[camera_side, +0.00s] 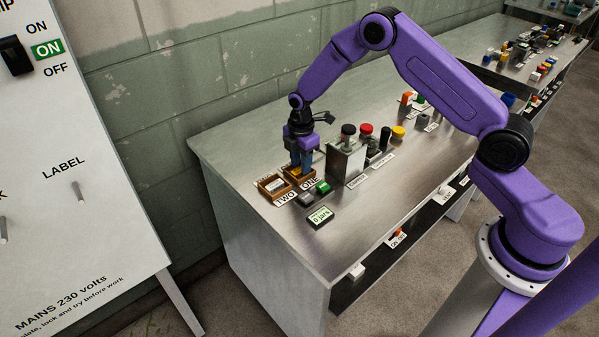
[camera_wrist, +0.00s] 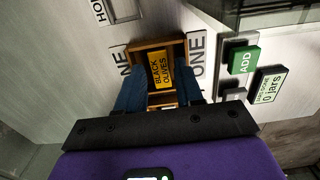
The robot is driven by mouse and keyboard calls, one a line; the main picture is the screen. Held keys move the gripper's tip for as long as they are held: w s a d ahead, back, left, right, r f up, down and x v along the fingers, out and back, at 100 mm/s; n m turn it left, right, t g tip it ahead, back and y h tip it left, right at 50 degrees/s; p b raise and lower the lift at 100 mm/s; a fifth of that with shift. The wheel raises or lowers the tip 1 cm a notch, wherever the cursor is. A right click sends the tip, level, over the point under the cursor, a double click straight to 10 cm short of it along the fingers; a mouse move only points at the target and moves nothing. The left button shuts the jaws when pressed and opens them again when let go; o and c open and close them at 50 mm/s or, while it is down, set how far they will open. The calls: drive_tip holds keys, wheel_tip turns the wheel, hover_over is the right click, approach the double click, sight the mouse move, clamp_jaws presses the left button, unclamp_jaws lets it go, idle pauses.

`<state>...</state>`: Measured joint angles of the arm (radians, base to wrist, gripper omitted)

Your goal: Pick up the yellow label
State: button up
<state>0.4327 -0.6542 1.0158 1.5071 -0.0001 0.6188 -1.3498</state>
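The yellow label (camera_wrist: 160,70), printed BLACK OLIVES, lies in a small wooden tray (camera_wrist: 175,44) in the wrist view. My gripper (camera_wrist: 159,88) is over that tray with its two blue fingers apart, one on each side of the label's near part. A gap shows between the fingers, and nothing is clearly held. In the side view my gripper (camera_side: 301,171) points down into the tray by the ONE sign (camera_side: 310,183). The label is mostly hidden there by the fingers, and I cannot tell whether they touch it.
A second tray (camera_side: 262,187) with a white label stands left, by the TWO sign (camera_side: 286,198). A green ADD button (camera_wrist: 244,60) and a jar counter (camera_side: 320,216) are close by. A metal box (camera_side: 346,163) with dark and red knobs stands right. The bench's left end is clear.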

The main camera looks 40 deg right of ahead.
drive_tip(key=shift+f, duration=0.8)
drive_tip(key=shift+c, duration=0.3)
clamp_jaws()
drive_tip(key=shift+r, duration=0.15)
